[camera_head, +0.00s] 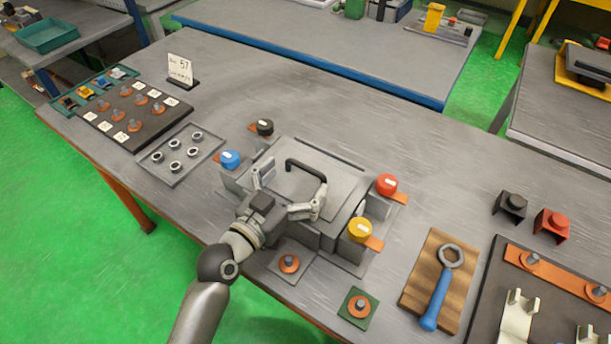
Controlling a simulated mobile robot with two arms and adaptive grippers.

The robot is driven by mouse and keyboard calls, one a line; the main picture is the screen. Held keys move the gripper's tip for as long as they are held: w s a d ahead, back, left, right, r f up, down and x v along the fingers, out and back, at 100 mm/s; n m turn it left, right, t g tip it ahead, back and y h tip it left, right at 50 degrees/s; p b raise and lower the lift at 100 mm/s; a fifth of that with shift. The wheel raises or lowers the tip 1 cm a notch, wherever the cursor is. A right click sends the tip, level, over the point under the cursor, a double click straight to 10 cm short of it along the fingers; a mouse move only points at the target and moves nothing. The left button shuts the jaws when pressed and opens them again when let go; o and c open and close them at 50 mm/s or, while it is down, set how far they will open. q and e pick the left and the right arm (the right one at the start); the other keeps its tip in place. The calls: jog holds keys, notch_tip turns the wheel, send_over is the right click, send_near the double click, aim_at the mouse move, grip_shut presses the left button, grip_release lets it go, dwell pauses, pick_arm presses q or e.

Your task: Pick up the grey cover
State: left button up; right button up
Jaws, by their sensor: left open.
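The grey cover (290,183) lies on top of a grey box-shaped unit in the middle of the table. It has a black arched handle (307,168) on its upper face. My left gripper (288,193) is over the near side of the cover, with its two fingers spread apart and nothing between them. The fingertips are on the near side of the handle, and I cannot tell whether they touch the cover. The gripper and wrist hide part of the unit's near left side. My right gripper is not in view.
Blue (230,159), black (264,127), red (387,185) and yellow (360,229) knobs stand around the unit. A blue-handled wrench (437,293) lies on a wooden board to the right. A plate with several nuts (165,171) is at left. The table behind the unit is clear.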

pick_arm(q)
jog(key=shift+x, duration=0.85)
jog(key=shift+s, duration=0.1)
jog(key=c, duration=0.8)
jog(key=shift+s+a+r, duration=0.15)
jog(key=shift+s+a, duration=0.05)
jog(key=c, duration=0.7)
grip_shut()
jog(key=shift+s+d+f, duration=0.1)
jog(key=shift+f, duration=0.1)
jog(key=shift+r, duration=0.1)
